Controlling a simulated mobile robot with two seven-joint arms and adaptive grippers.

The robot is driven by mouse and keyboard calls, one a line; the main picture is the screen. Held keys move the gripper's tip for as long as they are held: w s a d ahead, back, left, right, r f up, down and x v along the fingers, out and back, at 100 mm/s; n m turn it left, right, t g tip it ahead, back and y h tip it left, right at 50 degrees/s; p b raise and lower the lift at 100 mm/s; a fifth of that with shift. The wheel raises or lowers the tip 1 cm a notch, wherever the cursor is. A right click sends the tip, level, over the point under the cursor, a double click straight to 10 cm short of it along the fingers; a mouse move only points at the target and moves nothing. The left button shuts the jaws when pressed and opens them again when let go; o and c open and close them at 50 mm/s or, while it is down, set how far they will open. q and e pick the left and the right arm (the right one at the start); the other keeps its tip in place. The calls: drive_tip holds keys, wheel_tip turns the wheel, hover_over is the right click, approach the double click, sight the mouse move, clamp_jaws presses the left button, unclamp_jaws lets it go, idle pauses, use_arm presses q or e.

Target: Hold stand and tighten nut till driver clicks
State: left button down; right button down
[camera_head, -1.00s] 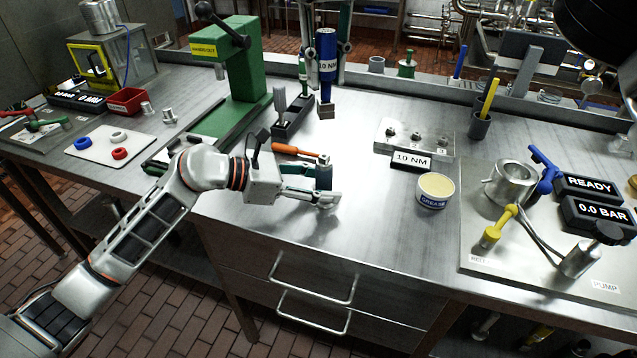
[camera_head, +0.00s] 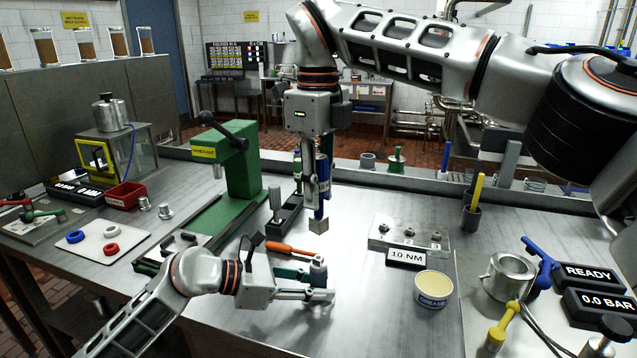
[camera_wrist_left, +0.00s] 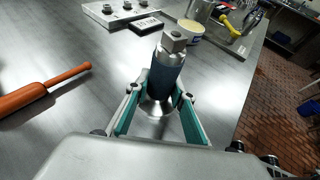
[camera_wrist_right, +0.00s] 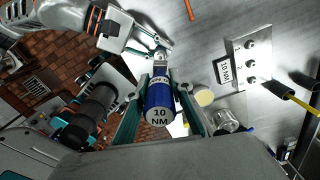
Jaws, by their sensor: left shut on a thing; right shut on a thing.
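A dark cylindrical stand with a grey metal nut or cap on top (camera_wrist_left: 175,40) is upright on the steel bench. My left gripper (camera_head: 322,294) is shut around the stand's lower body; the stand's dark body (camera_wrist_left: 165,75) shows between its fingers in the left wrist view. My right gripper (camera_head: 316,185) is shut on the blue driver marked 10 NM (camera_head: 323,172), which points down. The driver's square grey socket (camera_head: 319,226) is above and slightly behind the stand's top, apart from it in the head view. The driver (camera_wrist_right: 159,100) also shows in the right wrist view.
An orange-handled tool (camera_head: 287,248) lies behind the left gripper. A dark holder (camera_head: 288,218) and green press (camera_head: 238,165) stand behind it. The numbered block (camera_head: 408,238), 10 NM display (camera_head: 405,257) and grease tub (camera_head: 434,287) are to the right. Bench between stand and tub is clear.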

sight(317, 215)
drive_tip(key=shift+f+n, duration=0.4)
drive_tip(key=shift+n, duration=0.8)
drive_tip(key=shift+f, duration=2.3)
drive_tip(key=shift+f, duration=1.1)
drive_tip(key=shift+m, duration=1.8)
